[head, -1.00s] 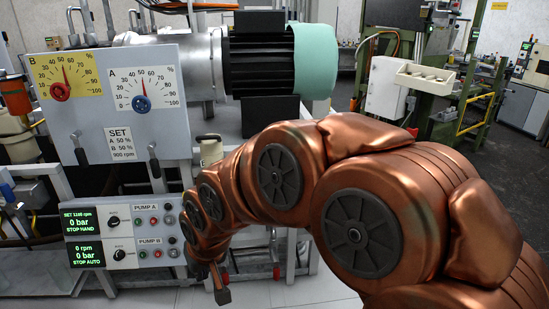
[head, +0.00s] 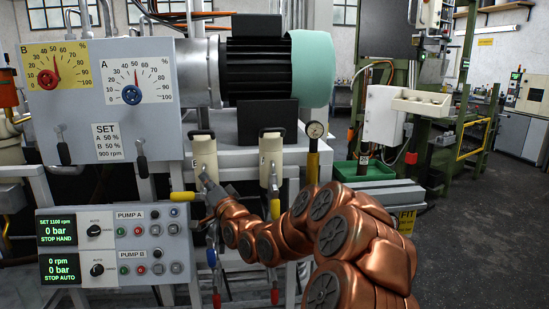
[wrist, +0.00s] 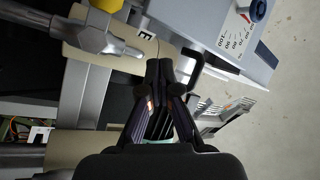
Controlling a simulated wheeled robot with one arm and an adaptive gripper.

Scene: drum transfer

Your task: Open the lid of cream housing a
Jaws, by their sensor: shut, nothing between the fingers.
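Two cream housings with black loop handles on top stand below the motor in the head view: a left one (head: 204,158) and a right one (head: 271,150). Their lettering is too small to tell which is a. My gripper (head: 206,182) is in front of the left housing's lower part. In the wrist view my gripper (wrist: 160,66) is shut and empty, its fingertips close to a black loop handle (wrist: 191,68) at a cream housing's end (wrist: 85,40). Contact cannot be told. No lid looks raised.
A valve with a yellow handle (head: 182,196) sticks out left of my gripper. The grey gauge panel (head: 75,140) and pump control box (head: 115,245) stand to the left. Open floor (head: 465,240) lies to the right.

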